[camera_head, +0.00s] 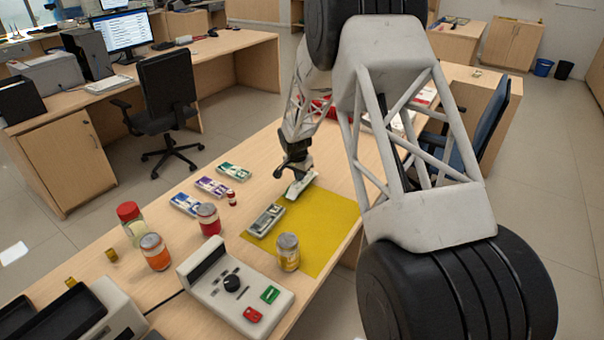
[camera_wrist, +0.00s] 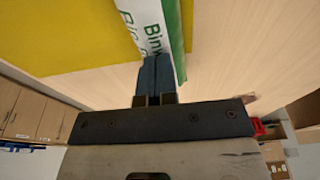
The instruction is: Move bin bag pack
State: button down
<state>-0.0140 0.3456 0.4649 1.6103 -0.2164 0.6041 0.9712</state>
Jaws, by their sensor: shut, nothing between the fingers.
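A white pack with a green edge and green lettering starting "Bin" (camera_wrist: 145,22) lies just beyond my fingertips in the wrist view. In the head view, the white pack (camera_head: 300,185) is at the far corner of the yellow mat (camera_head: 325,220), by the mat's edge. My gripper (camera_head: 292,172) is low over the counter at the pack's far end. In the wrist view my gripper's fingers (camera_wrist: 157,72) are together, with nothing between them. The fingertips meet the pack's near end in the picture; I cannot tell whether they touch it.
Green (camera_head: 234,171), purple (camera_head: 211,187) and blue (camera_head: 186,204) packs lie to the left. More jars (camera_head: 156,251) and a card terminal (camera_head: 234,287) are nearer. The mat's right part is clear.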

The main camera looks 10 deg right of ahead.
jog(key=shift+s+f, duration=0.5)
jog(key=shift+f, duration=0.3)
jog(key=shift+r, duration=0.7)
jog(key=shift+w+r, duration=0.15)
jog(key=shift+r, duration=0.05)
jog(key=shift+w+r, duration=0.1)
jog(key=shift+r, duration=0.05)
jog(key=shift+r, duration=0.1)
jog(key=shift+r, duration=0.1)
jog(key=s+a, duration=0.8)
jog(key=shift+s+a, duration=0.3)
jog(key=shift+r, duration=0.1)
